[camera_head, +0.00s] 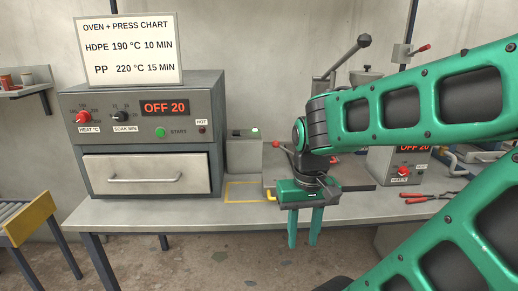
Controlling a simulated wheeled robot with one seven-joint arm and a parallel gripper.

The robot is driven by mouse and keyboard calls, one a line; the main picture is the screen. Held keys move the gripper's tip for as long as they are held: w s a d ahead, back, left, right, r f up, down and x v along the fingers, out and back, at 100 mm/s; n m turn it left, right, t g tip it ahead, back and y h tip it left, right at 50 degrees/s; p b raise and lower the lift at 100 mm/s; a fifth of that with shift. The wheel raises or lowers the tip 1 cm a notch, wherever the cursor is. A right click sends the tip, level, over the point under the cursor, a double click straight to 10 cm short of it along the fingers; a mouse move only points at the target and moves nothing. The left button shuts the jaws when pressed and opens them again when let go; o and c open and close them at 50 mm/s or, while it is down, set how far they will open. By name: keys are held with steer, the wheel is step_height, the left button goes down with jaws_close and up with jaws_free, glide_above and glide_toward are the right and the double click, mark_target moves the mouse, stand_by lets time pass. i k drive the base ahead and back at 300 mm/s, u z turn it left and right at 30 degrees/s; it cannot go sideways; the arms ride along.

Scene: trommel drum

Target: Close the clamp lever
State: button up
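My gripper (304,240) points down near the front edge of the bench, its two teal fingers apart with nothing between them. Behind it stands a press-like device on a dark base plate (354,180), largely covered by my arm. A thin lever with a red knob (276,144) shows just left of my wrist, tilted up to the left. A second red-tipped lever (421,48) sits on an upright at the back right. I cannot tell which one is the clamp lever. No contact between my gripper and either lever shows.
An oven (145,137) with a closed drawer and an "OFF 20" display stands on the bench (160,211) at left, a chart on top. A small grey box (243,154) stands beside it. Red-handled pliers (430,195) lie at right. A yellow-outlined bench patch is clear.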

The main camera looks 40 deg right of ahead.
mark_target(276, 144)
steer(key=z, duration=0.5)
steer(key=i, duration=1.05)
steer(key=z, duration=0.7)
